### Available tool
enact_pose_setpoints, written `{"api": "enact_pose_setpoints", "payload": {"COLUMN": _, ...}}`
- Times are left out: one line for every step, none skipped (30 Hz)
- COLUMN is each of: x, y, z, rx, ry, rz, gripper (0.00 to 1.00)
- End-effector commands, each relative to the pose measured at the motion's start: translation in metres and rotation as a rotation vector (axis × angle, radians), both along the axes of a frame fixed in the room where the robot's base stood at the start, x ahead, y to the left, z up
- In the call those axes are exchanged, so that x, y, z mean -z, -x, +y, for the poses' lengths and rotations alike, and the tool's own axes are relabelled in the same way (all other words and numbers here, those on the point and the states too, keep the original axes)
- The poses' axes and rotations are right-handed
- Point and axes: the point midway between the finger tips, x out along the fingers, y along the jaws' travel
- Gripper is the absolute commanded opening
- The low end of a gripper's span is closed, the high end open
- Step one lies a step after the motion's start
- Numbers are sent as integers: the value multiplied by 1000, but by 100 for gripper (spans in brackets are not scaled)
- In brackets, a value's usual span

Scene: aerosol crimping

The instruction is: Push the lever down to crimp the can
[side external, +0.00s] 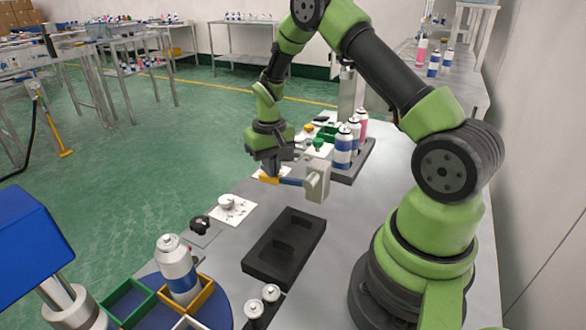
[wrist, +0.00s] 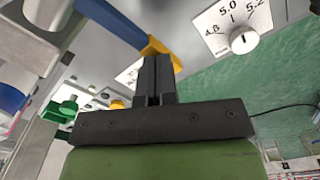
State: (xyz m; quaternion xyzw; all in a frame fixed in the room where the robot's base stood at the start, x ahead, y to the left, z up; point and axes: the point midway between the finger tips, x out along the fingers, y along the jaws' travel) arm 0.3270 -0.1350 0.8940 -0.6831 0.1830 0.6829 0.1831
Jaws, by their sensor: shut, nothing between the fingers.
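The lever has a blue arm (side external: 291,182) and a yellow handle (side external: 269,180), and it sticks out to the left, about level, from a pale grey box (side external: 318,172). My gripper (side external: 268,174) points down at the yellow handle with its fingers shut and nothing between them. In the wrist view the closed fingertips (wrist: 156,60) are at the yellow handle (wrist: 160,47), touching or very close; the blue arm (wrist: 112,20) runs up and left. A white and blue can (side external: 175,266) stands upright in a yellow holder on the round blue table (side external: 212,299).
A white dial plate (side external: 237,211) lies left of the lever; its knob (wrist: 243,41) shows in the wrist view. A black knob (side external: 200,225) and a dark empty tray (side external: 286,246) are nearer. Several cans (side external: 343,148) stand behind the grey box. A blue machine (side external: 32,240) is at left.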

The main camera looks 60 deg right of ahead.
Motion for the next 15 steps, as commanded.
{"api": "enact_pose_setpoints", "payload": {"x": -2, "y": 1, "z": 0, "rx": 1, "ry": -2, "rz": 3, "gripper": 0}}
{"api": "enact_pose_setpoints", "payload": {"x": -3, "y": 1, "z": 0, "rx": 1, "ry": -2, "rz": 3, "gripper": 0}}
{"api": "enact_pose_setpoints", "payload": {"x": -7, "y": 1, "z": 0, "rx": 1, "ry": -1, "rz": 2, "gripper": 0}}
{"api": "enact_pose_setpoints", "payload": {"x": -9, "y": 0, "z": 0, "rx": 1, "ry": -1, "rz": 2, "gripper": 0}}
{"api": "enact_pose_setpoints", "payload": {"x": -12, "y": 1, "z": 0, "rx": 1, "ry": -1, "rz": 2, "gripper": 0}}
{"api": "enact_pose_setpoints", "payload": {"x": -15, "y": 0, "z": 0, "rx": 1, "ry": -1, "rz": 2, "gripper": 0}}
{"api": "enact_pose_setpoints", "payload": {"x": -18, "y": 0, "z": 0, "rx": 1, "ry": -1, "rz": 2, "gripper": 0}}
{"api": "enact_pose_setpoints", "payload": {"x": -21, "y": 0, "z": 0, "rx": 1, "ry": -1, "rz": 2, "gripper": 0}}
{"api": "enact_pose_setpoints", "payload": {"x": -24, "y": 0, "z": 0, "rx": 0, "ry": -1, "rz": 1, "gripper": 0}}
{"api": "enact_pose_setpoints", "payload": {"x": -27, "y": 0, "z": 0, "rx": 0, "ry": -1, "rz": 1, "gripper": 0}}
{"api": "enact_pose_setpoints", "payload": {"x": -29, "y": 0, "z": 0, "rx": 0, "ry": -1, "rz": 1, "gripper": 0}}
{"api": "enact_pose_setpoints", "payload": {"x": -33, "y": 0, "z": 0, "rx": 0, "ry": 0, "rz": 0, "gripper": 0}}
{"api": "enact_pose_setpoints", "payload": {"x": -35, "y": 0, "z": 0, "rx": 0, "ry": 1, "rz": -1, "gripper": 0}}
{"api": "enact_pose_setpoints", "payload": {"x": -38, "y": 0, "z": 0, "rx": 0, "ry": 1, "rz": -1, "gripper": 0}}
{"api": "enact_pose_setpoints", "payload": {"x": -41, "y": 0, "z": 0, "rx": 0, "ry": 1, "rz": -1, "gripper": 0}}
